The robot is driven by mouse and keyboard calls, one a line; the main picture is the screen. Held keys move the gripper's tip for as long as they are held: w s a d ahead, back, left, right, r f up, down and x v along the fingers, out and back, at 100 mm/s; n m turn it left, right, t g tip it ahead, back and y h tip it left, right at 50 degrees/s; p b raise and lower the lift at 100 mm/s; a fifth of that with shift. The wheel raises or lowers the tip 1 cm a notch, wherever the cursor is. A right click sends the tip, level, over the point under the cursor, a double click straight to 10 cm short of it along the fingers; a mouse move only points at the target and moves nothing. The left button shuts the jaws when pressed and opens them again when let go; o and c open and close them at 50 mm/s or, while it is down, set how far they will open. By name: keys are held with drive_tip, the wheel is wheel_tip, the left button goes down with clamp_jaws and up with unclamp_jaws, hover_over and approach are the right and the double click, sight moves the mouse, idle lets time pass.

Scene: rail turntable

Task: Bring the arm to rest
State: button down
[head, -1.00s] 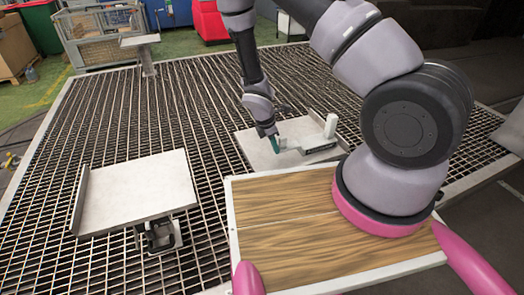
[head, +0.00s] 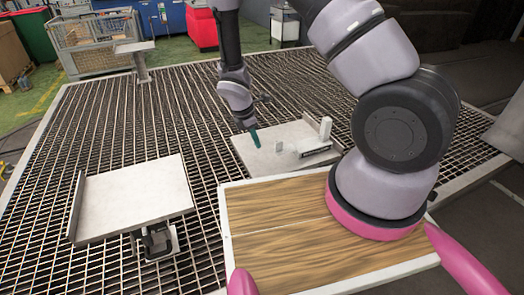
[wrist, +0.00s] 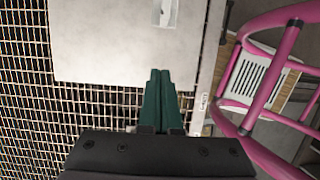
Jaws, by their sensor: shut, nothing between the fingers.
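My gripper (head: 255,138) has green fingers and hangs just above the left part of a grey tray-like plate (head: 247,153) in the head view. In the wrist view the green fingers (wrist: 158,95) are closed together with nothing between them. They point over the near edge of the plate (wrist: 110,45). My arm stands on the wooden-topped base and reaches out over the grating to the plate.
A second grey plate (head: 135,195) stands at the left on a post. Slatted grating (head: 110,130) lies around. A wire crate (head: 95,45) stands at the back left.

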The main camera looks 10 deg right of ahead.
drive_tip(key=d+r+m+t+y, duration=0.15)
drive_tip(key=r+m, duration=0.25)
drive_tip(key=r, duration=0.6)
drive_tip(key=s+d+r+m+y, duration=0.1)
drive_tip(key=d+r+m, duration=0.25)
drive_tip(key=r, duration=0.65)
drive_tip(key=d+r+m+t+y, duration=0.1)
drive_tip(key=r+m, duration=0.4)
drive_tip(key=r, duration=0.5)
drive_tip(key=s+d+r+m+t+y, duration=0.2)
drive_tip(key=s+d+r+m+t, duration=0.2)
drive_tip(key=s+r+m, duration=0.8)
drive_tip(key=v, duration=0.6)
drive_tip(key=shift+s+a, duration=0.25)
drive_tip(key=shift+a, duration=0.05)
